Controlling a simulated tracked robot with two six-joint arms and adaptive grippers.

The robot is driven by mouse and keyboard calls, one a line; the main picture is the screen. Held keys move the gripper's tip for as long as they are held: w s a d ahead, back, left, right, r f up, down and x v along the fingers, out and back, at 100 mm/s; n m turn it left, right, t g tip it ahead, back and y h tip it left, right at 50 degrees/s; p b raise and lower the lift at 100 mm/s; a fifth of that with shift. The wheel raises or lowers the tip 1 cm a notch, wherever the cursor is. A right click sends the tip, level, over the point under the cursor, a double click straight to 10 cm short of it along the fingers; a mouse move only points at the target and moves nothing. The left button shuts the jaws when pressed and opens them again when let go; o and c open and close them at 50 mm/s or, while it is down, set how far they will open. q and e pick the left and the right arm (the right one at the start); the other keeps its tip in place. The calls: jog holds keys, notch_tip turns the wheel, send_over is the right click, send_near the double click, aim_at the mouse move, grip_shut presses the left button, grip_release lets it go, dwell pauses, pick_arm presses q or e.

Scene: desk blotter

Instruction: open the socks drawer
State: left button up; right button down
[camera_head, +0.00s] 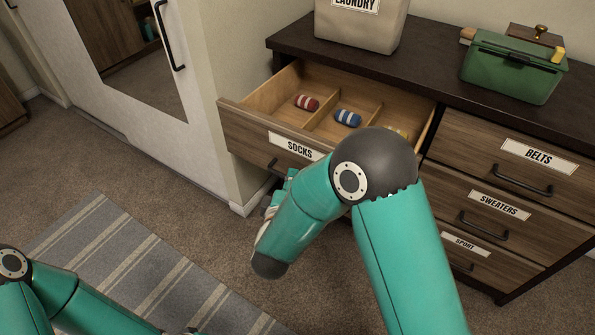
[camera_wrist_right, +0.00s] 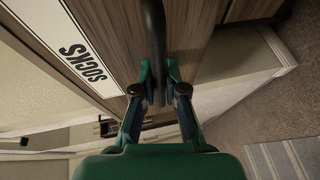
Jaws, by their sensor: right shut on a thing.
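The socks drawer (camera_head: 235,121), with a wooden front and a "SOCKS" label (camera_head: 297,146), stands pulled out of the dresser. Inside, thin dividers separate a red striped sock roll (camera_head: 306,103), a blue striped one (camera_head: 348,118) and a yellowish one (camera_head: 396,132) partly behind my arm. My right gripper (camera_wrist_right: 159,88) is shut on the dark bar handle (camera_wrist_right: 154,38) of this drawer in the right wrist view. In the head view my right arm hides most of the gripper and handle. My left arm shows at the bottom left; its gripper is out of view.
A laundry bin (camera_head: 362,25) and a green box (camera_head: 513,68) stand on the dresser top (camera_head: 430,60). The belts drawer (camera_head: 515,165), sweaters drawer (camera_head: 490,210) and sport drawer (camera_head: 475,255) are closed. A striped rug (camera_head: 140,265) lies on the carpet. A mirrored door (camera_head: 150,100) stands left.

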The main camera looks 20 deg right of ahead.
jog(key=shift+s+f, duration=0.1)
jog(key=shift+f, duration=0.15)
jog(key=c, duration=1.2)
grip_release()
jog(key=shift+r, duration=0.1)
jog(key=v, duration=1.1)
jog(key=shift+s+a, duration=0.15)
jog(key=shift+s, duration=0.25)
jog(key=shift+r, duration=0.1)
